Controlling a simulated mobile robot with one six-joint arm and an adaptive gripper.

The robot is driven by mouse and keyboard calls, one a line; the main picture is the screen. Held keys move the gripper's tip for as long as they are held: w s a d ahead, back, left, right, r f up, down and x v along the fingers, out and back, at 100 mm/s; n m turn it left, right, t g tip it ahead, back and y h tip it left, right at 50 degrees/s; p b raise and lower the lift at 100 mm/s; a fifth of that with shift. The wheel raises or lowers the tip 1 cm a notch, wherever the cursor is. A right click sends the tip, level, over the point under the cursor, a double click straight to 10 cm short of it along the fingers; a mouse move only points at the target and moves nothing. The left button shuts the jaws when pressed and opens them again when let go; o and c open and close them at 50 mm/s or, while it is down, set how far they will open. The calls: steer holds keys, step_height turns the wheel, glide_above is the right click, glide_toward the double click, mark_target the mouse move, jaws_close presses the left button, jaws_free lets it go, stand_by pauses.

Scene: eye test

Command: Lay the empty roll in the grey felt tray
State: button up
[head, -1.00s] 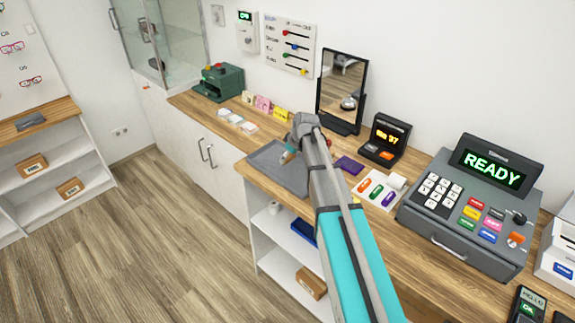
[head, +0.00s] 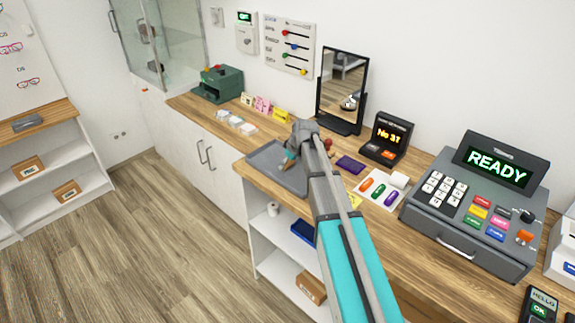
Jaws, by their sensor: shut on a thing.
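The grey felt tray (head: 262,158) lies on the wooden counter near its front edge, left of my arm. My gripper (head: 289,160) points down over the tray's right part, with a teal part showing near its tips. It is shut on a small brown piece, which looks like the empty roll (head: 285,166). My wrist and arm hide most of the grip. I cannot tell whether the brown piece touches the tray floor.
A black-framed mirror (head: 342,90) stands behind the tray. A number display (head: 386,138), a card with coloured capsules (head: 379,190) and a cash register (head: 470,200) stand to the right. Small white boxes (head: 236,122) lie to the left. Open shelves (head: 283,250) are below.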

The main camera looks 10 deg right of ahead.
steer(key=shift+f, duration=0.2)
steer(key=o, duration=0.5)
steer(key=shift+r, duration=0.2)
steer(key=p+v, duration=0.3)
steer(key=shift+r, duration=0.25)
steer(key=p+v, duration=0.8)
steer(key=shift+r, duration=0.25)
steer(key=shift+s, duration=0.15)
stand_by(0.7)
steer(key=s+a+m+g+h, duration=0.1)
steer(key=s+m+g, duration=0.1)
steer(key=s, duration=1)
steer(key=s+a+f+m+g+h, duration=0.1)
steer(key=s+m, duration=0.4)
steer(key=s, duration=0.8)
steer(key=shift+a+f+g+h, duration=0.25)
steer(key=shift+a+g+h, duration=0.15)
steer(key=shift+a, duration=0.15)
